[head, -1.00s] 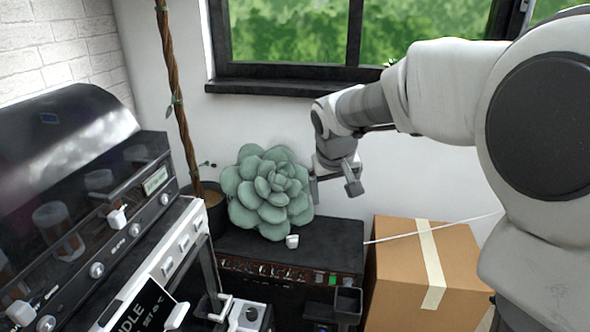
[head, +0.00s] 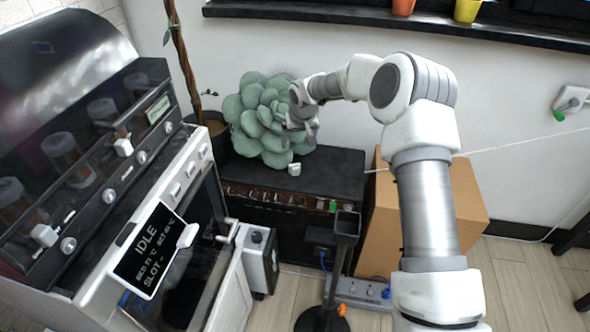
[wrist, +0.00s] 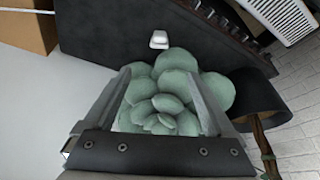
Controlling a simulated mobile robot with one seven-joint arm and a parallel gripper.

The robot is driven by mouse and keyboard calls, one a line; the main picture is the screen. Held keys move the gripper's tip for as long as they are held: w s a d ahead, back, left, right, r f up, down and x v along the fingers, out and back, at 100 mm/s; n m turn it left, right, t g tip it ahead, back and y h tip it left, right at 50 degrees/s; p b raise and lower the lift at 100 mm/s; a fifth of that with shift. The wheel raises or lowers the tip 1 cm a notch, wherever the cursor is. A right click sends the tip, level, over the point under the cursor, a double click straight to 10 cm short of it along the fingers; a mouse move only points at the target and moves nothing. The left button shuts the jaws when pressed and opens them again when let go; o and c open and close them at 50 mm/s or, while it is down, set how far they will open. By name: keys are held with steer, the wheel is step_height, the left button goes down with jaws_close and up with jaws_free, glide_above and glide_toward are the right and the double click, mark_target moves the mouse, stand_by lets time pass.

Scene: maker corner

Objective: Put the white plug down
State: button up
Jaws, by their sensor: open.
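A small white block-like piece, which looks like the white plug (head: 294,169), rests on the black top of the amplifier-like box (head: 335,172), just in front of the green succulent (head: 262,125). It also shows in the wrist view (wrist: 159,39), beyond the fingertips and apart from them. My gripper (head: 302,132) is in front of the succulent's right side, above the box. In the wrist view my gripper (wrist: 158,78) is open, with the succulent's leaves showing between its fingers and nothing held.
A black and white machine (head: 170,215) with knobs and a tilted screen fills the left. A cardboard box (head: 465,205) stands right of the black box. A dark stand (head: 335,265) and a power strip (head: 362,290) are in front. Floor (head: 530,285) is clear at right.

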steer(key=b, duration=0.3)
glide_toward(295, 165)
steer(key=x, duration=0.5)
steer(key=shift+a, duration=0.15)
steer(key=b+x, duration=0.1)
steer(key=x, duration=0.1)
steer(key=b+x, duration=0.1)
steer(key=x, duration=0.1)
steer(key=shift+s+d+f, duration=0.1)
steer(key=shift+s+d, duration=0.1)
steer(key=shift+w+a+f, duration=0.15)
steer(key=shift+w+f, duration=0.25)
steer(key=shift+f, duration=0.2)
jaws_close()
steer(key=shift+r, duration=0.1)
